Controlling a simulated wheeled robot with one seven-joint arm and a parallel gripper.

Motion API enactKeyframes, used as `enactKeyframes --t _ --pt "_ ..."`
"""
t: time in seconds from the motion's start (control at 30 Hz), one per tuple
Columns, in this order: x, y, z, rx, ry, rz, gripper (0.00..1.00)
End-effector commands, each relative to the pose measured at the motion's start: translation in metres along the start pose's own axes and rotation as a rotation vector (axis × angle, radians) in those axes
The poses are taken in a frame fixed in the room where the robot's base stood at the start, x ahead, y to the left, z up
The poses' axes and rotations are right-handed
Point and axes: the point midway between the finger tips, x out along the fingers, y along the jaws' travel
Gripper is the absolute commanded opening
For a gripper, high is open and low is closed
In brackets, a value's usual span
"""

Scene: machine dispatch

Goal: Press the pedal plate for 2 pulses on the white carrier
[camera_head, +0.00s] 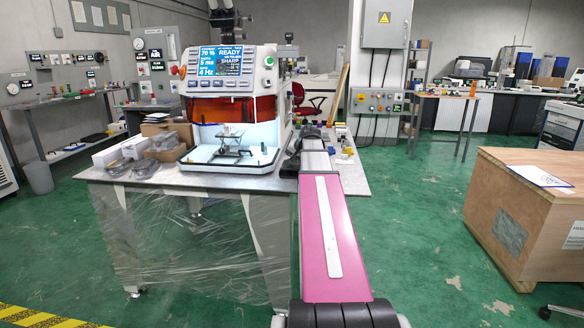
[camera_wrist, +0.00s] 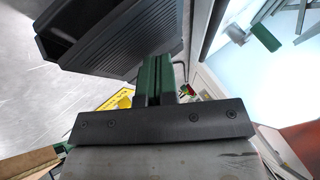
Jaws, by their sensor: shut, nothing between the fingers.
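A black wedge with a ribbed face, which looks like the pedal plate (camera_wrist: 135,42), fills the upper left of the wrist view. My gripper (camera_wrist: 158,72) shows there as narrow green fingers, shut with nothing between them. Their tips overlap the lower edge of the ribbed face in the picture; I cannot tell whether they touch it. In the head view my arm hides the gripper. The machine (camera_head: 222,108) has a lit screen (camera_head: 228,60) reading READY, 70 %, 5 ms, 4 Hz and SHARP. A small stage (camera_head: 231,141) stands in its white tray. I cannot make out a white carrier for certain.
The machine stands on a grey table (camera_head: 150,178) with plastic film hanging in front. Boxes and bags (camera_head: 165,140) lie left of the tray. Small items lie on the table right of my arm. A wooden crate (camera_head: 520,210) stands at the right; green floor between is clear.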

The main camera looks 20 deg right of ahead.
Motion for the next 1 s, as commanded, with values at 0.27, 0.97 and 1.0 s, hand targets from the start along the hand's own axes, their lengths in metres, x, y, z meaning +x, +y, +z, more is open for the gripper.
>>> enactKeyframes --t 0.27,0.97,1.0 --pt "0.0021 0.0015 0.0017 0.0 0.0 0.0 0.0" --pt "0.0069 0.005 0.0055 0.0 -0.002 0.0 0.0" --pt "0.0069 0.0049 0.0054 0.0 -0.002 0.0 0.0"
